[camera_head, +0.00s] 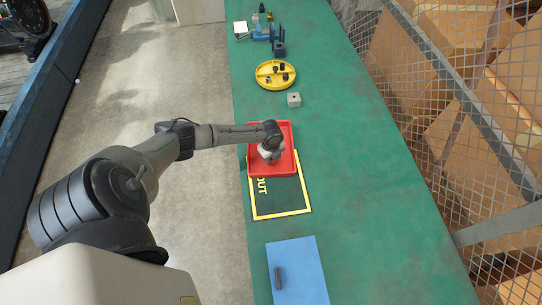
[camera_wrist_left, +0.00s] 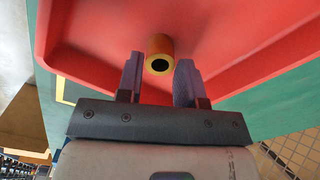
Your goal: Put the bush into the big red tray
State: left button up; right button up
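The big red tray (camera_head: 285,168) lies on the green table in the head view, and its red floor and walls fill much of the left wrist view (camera_wrist_left: 240,45). The bush (camera_wrist_left: 159,54), a short orange-brown ring with a dark hole, is inside the tray with its hole facing the wrist camera. My left gripper (camera_head: 270,155) is low over the tray and hides the bush in the head view. In the wrist view its fingers (camera_wrist_left: 159,75) are apart, one on each side of the bush, with a narrow gap visible at the left. My right gripper is not in view.
A yellow-framed mat (camera_head: 280,201) adjoins the tray, with a blue mat (camera_head: 310,268) bearing a dark bar (camera_head: 278,278) nearer. A wire fence (camera_head: 455,85) lines the right.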

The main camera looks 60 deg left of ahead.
pick_arm(q)
jog(key=o, duration=0.4)
